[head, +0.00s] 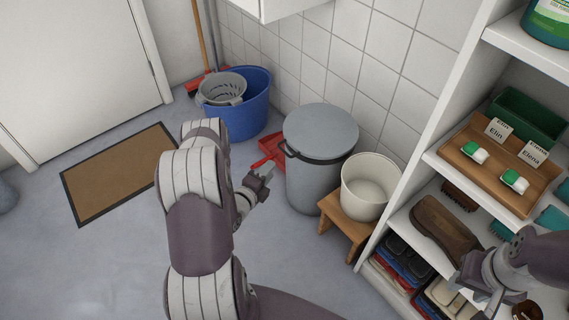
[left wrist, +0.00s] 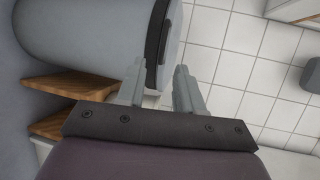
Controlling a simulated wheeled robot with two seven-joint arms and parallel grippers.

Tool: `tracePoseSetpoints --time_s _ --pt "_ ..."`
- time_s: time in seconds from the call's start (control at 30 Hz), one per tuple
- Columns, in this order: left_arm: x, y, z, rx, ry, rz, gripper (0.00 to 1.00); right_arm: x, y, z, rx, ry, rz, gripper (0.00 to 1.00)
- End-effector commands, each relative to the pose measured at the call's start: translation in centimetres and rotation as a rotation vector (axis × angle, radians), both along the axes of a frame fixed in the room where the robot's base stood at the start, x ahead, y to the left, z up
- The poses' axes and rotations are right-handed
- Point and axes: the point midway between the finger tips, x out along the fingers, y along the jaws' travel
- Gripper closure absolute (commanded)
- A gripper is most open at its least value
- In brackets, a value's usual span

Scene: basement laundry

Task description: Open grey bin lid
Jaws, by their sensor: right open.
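The grey bin (head: 311,185) stands on the floor against the tiled wall, its round grey lid (head: 321,131) lying closed on top. A dark handle (head: 290,151) sticks out at the lid's front left edge. My left gripper (head: 264,174) is just left of the bin, below handle height, apart from it in the head view. In the left wrist view the fingers (left wrist: 159,78) are spread with nothing between them; the bin (left wrist: 90,32) and dark handle (left wrist: 157,38) lie beyond. My right gripper (head: 482,283) is open in front of the shelf.
A white bucket (head: 369,187) on a wooden stool (head: 341,228) stands right beside the bin. A blue tub (head: 240,116) and a red dustpan (head: 268,150) are behind left. A shelf unit (head: 402,208) bounds the right. The floor left is mostly clear, with a doormat (head: 120,172).

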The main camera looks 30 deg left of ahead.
Motion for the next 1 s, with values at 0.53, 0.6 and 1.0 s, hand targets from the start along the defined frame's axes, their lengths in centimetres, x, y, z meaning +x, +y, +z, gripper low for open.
tracePoseSetpoints --time_s 0.53,0.6,1.0 --pt "10.5 0.0 -2.1 -0.003 0.002 0.000 0.64 0.0 0.0 -4.1 0.000 0.001 0.000 0.57" --pt "10.7 0.0 -2.1 -0.004 0.002 0.000 0.64 0.0 0.0 -4.1 0.000 0.001 0.000 0.57" --pt "10.6 0.0 -2.1 -0.005 0.005 0.000 1.00 0.0 0.0 -4.1 0.000 0.001 0.000 0.57"
